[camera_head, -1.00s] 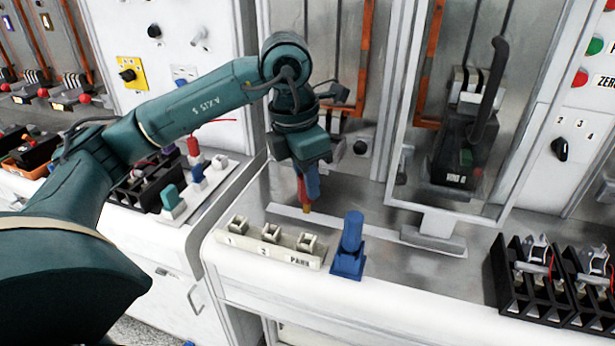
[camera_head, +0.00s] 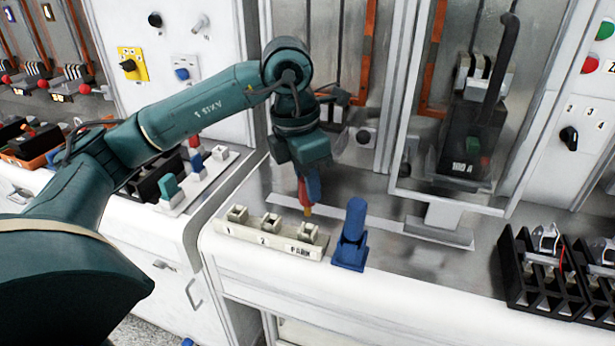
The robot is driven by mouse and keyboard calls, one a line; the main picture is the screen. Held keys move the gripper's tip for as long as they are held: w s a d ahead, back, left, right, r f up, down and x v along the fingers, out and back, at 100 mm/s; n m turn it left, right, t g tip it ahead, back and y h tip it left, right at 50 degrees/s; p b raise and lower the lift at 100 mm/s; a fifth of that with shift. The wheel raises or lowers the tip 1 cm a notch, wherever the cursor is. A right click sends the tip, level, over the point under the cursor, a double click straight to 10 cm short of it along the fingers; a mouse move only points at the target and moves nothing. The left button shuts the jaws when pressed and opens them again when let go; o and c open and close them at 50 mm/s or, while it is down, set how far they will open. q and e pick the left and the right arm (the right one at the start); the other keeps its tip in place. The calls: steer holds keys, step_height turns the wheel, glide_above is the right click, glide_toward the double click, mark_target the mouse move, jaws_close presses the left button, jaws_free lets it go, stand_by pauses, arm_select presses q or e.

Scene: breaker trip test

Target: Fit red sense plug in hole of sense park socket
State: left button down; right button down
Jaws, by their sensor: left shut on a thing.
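My left gripper (camera_head: 306,182) points down over the bench, shut on a red plug, the red sense plug (camera_head: 303,192) with a brass-coloured tip. A blue piece shows right beside the red body; I cannot tell if it is a finger. The sense park socket (camera_head: 307,234) is the right-hand block on a cream strip marked 1, 2 and PARK. The plug's tip appears just above and behind this socket, apart from it. The socket's hole is too small to make out clearly. My right gripper is not in view.
A blue upright post on a base (camera_head: 351,237) stands close to the right of the strip. A framed door (camera_head: 450,205) and a black breaker (camera_head: 470,150) are behind. Black racks (camera_head: 545,275) stand at the right. Bare metal bench lies between.

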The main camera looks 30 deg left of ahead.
mark_target(308, 215)
arm_select(q)
step_height(308, 215, down, 2)
steer(key=shift+f+b, duration=0.1)
steer(key=shift+b, duration=0.55)
steer(key=shift+f, duration=0.1)
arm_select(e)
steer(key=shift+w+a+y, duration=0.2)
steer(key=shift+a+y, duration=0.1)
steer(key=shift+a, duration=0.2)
arm_select(q)
steer(key=shift+b, duration=0.4)
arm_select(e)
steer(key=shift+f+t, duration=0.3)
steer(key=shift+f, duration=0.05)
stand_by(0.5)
